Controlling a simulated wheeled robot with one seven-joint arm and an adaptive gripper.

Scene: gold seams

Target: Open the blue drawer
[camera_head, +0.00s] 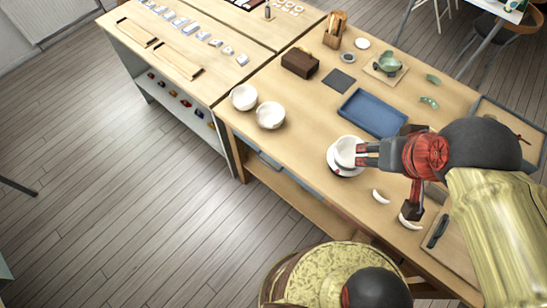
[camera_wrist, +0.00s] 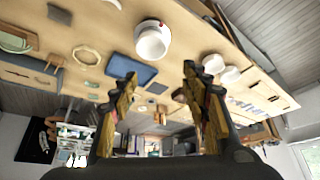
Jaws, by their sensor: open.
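The blue drawer (camera_head: 292,180) is set in the front side of the wooden table, below its top edge. Its grey-blue front looks flush with the table, and a dark handle (camera_head: 268,162) shows near its left part. My arm and base hide what lies further right along the table front. My gripper (camera_head: 362,154) is above the table top, to the right of the drawer, and appears over or beside a white bowl (camera_head: 346,150). In the wrist view my gripper (camera_wrist: 160,95) has its two fingers spread, with nothing between them. The drawer cannot be made out in the wrist view.
The white bowl is on a plate near the table's front edge. Two white bowls (camera_head: 257,106) stand at the left. A blue tray (camera_head: 372,113) lies behind my gripper. White curved shards (camera_head: 381,197) lie near the edge. The floor (camera_head: 160,190) before the drawer is clear.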

